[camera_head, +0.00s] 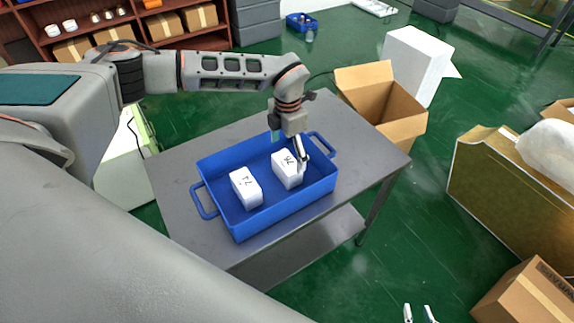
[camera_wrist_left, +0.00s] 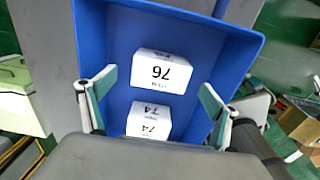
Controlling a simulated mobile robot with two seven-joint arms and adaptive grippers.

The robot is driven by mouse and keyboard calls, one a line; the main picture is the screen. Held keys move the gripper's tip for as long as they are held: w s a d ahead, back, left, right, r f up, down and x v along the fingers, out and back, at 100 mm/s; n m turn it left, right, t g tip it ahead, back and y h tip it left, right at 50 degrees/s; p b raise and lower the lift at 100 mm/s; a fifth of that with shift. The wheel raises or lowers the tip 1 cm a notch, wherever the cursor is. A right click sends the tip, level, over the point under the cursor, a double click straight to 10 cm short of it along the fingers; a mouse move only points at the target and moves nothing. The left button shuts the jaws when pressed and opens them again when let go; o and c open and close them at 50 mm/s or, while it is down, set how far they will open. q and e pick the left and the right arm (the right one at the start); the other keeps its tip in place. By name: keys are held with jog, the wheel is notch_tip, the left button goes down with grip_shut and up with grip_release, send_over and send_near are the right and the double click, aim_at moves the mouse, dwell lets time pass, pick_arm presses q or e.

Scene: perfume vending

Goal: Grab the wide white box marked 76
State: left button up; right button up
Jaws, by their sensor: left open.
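Two white boxes lie in a blue tray (camera_head: 245,227) on a grey table. In the left wrist view, the wide white box marked 76 (camera_wrist_left: 161,72) is inside the tray (camera_wrist_left: 88,32). The white box marked 74 (camera_wrist_left: 149,121) lies closer to the gripper, partly hidden. In the head view, the left box (camera_head: 245,190) and right box (camera_head: 284,172) have labels too small to read surely. My left gripper (camera_head: 300,158) is at the right box; its fingers (camera_wrist_left: 155,100) are open. My right gripper (camera_head: 420,314) shows only parted fingertips at the bottom edge.
The grey table (camera_head: 184,178) has free room around the tray. An open cardboard box (camera_head: 402,129) and a white block (camera_head: 415,62) stand behind it to the right. A larger carton (camera_head: 490,195) stands at far right. Shelves are at upper left.

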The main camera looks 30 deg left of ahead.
aim_at(287, 162)
pick_arm(q)
jog(key=f, duration=0.6)
jog(key=shift+s+p, duration=0.2)
jog(key=shift+p, duration=0.15)
jog(key=shift+c, duration=0.4)
jog(key=shift+r, duration=0.1)
jog(key=c, duration=1.2)
